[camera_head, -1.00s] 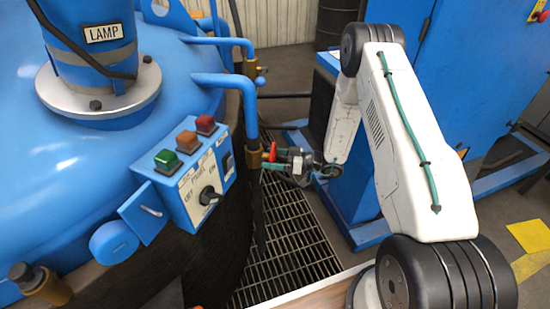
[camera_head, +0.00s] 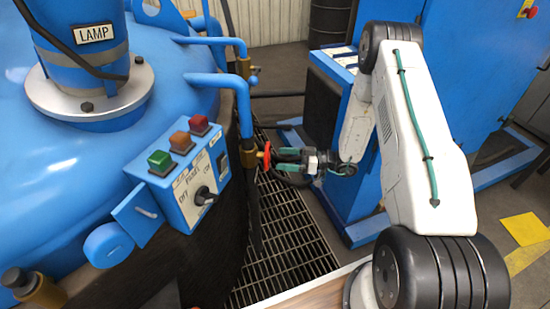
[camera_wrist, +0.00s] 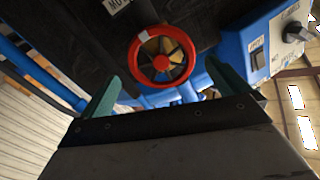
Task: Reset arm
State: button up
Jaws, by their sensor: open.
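My gripper (camera_head: 277,160) is open and empty in the head view, with its two green fingers pointing left. It is just right of a red handwheel (camera_head: 266,157) on a brass valve at the furnace's side. In the wrist view the handwheel (camera_wrist: 163,57) is ahead, with a spoked middle and a pale mark on its rim. My gripper (camera_wrist: 164,78) shows there with one green finger on each side, below the wheel. I see no finger closed on the wheel, but cannot tell the exact gap.
The blue furnace (camera_head: 50,160) with a control box (camera_head: 190,190) and pipes (camera_head: 243,100) is close on the left of my gripper. A blue cabinet (camera_head: 470,60) stands behind the arm. Floor grating (camera_head: 285,240) lies below. Yellow floor marking (camera_head: 525,228) is at right.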

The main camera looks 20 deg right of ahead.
jog(key=shift+s+d, duration=0.25)
jog(key=shift+d, duration=0.2)
